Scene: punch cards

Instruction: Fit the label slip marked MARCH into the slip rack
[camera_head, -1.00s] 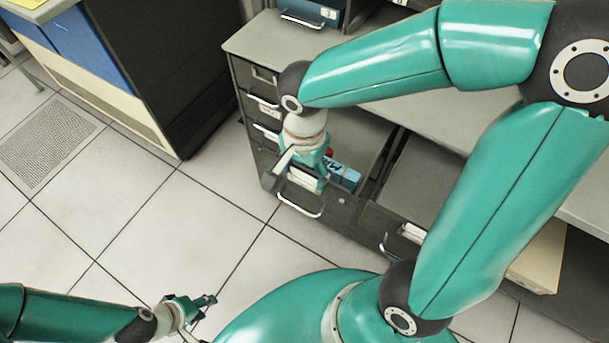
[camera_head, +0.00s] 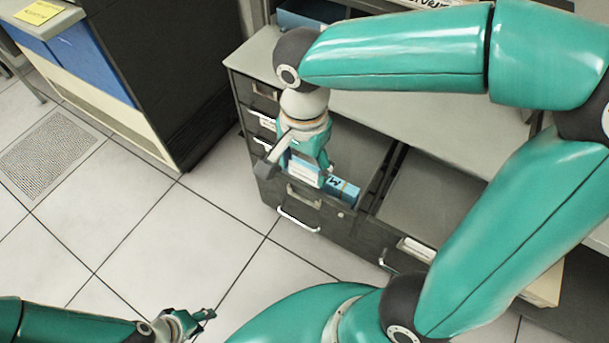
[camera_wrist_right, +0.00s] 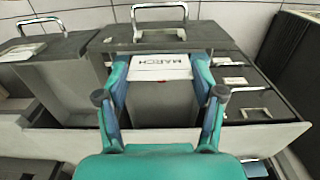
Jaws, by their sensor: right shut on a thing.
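The MARCH slip (camera_wrist_right: 160,67) is white with black lettering, upside down in the right wrist view. My right gripper (camera_head: 332,182) is shut on it, with one finger at each side of the slip. The slip is at the front end of an open grey drawer (camera_wrist_right: 162,110). I cannot tell whether it touches the drawer or sits in a holder. I cannot make out the slip rack. My left gripper (camera_head: 190,322) is low over the floor, too small to judge.
The grey cabinet (camera_head: 290,215) has several drawers with metal handles. A second open drawer (camera_head: 430,200) stands beside it on the right. A dark cabinet with blue panels (camera_head: 95,65) stands at the left. The tiled floor in front is clear.

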